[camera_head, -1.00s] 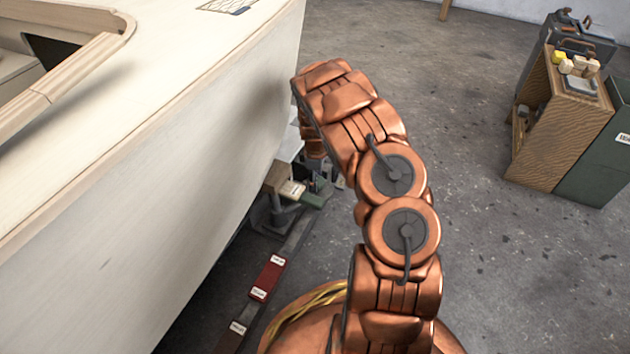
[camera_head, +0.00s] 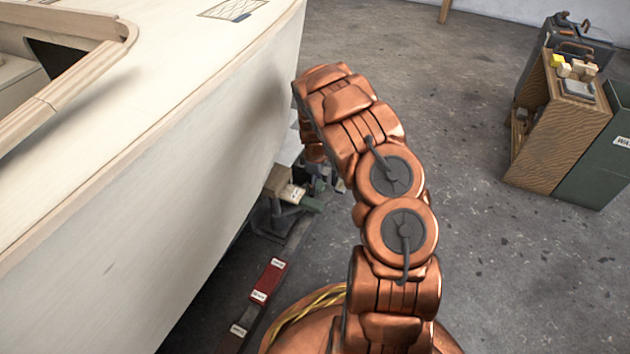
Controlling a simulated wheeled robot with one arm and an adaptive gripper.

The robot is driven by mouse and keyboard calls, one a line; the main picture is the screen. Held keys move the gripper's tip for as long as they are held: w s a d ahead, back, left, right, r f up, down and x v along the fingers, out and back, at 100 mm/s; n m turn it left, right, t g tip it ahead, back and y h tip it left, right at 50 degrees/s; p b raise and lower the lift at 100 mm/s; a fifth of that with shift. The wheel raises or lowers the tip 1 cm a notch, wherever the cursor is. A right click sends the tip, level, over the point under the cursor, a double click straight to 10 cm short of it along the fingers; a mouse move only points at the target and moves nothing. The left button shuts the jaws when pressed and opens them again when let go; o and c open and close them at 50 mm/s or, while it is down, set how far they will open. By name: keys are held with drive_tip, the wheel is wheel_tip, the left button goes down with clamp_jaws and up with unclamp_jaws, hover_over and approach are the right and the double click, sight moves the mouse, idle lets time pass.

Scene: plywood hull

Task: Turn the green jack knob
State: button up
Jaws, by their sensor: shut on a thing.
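The jack (camera_head: 282,208) is a grey stand with a wooden block, low on the floor beside the hull's side. Its green part, the jack knob (camera_head: 312,204), shows at its right side. My copper arm reaches over and down to it. My gripper (camera_head: 318,182) is small and dark, just above and beside the green knob, and partly hidden behind my arm. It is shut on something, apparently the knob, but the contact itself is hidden.
The pale plywood hull (camera_head: 150,170) fills the left, close to my arm. A red labelled block (camera_head: 267,280) lies on a dark strip on the floor. A wooden cabinet (camera_head: 555,130) and a green cabinet (camera_head: 598,150) stand at the right. The floor between is clear.

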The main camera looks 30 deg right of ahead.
drive_tip(key=m+p, duration=0.3)
drive_tip(key=shift+r, duration=0.2)
drive_tip(key=m+p, duration=0.3)
drive_tip(key=m, duration=0.2)
drive_tip(key=shift+d+f+m+p, duration=0.1)
drive_tip(key=shift+m+p, duration=0.2)
drive_tip(key=shift+p, duration=0.05)
drive_tip(key=m+p, duration=0.1)
drive_tip(key=m, duration=0.3)
drive_tip(key=shift+s+p, duration=0.1)
drive_tip(key=shift+p, duration=0.3)
drive_tip(key=shift+d+f+m+p, duration=0.15)
drive_tip(key=shift+m+p, duration=0.45)
drive_tip(key=shift+m, duration=1.5)
drive_tip(key=o, duration=0.9)
drive_tip(key=shift+c, duration=0.2)
